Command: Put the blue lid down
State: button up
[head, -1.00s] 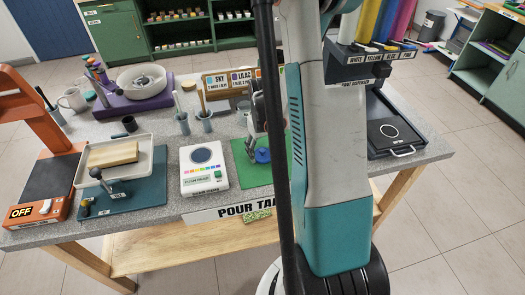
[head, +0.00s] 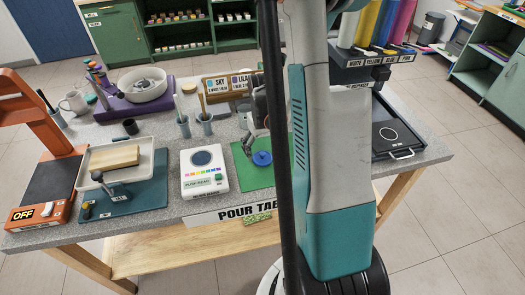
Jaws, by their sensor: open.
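The blue lid (head: 262,158) is a small round disc lying on the green mat (head: 252,176) on the table. My gripper (head: 253,146) is just above and to the left of the lid, with its fingers pointing down. It is open, and I cannot tell whether a finger still touches the lid. My arm hides the right part of the mat and what stands behind it.
A white device with coloured keys (head: 205,172) stands left of the mat. Cups with sticks (head: 205,124) stand behind it. A black tray (head: 394,135) is at the right. A teal board with a white tray (head: 122,190) is at the left.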

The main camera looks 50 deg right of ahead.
aim_at(263, 153)
notch_tip(263, 153, up, 10)
jog(key=p, duration=0.2)
jog(key=shift+f, duration=0.2)
dwell(0.3)
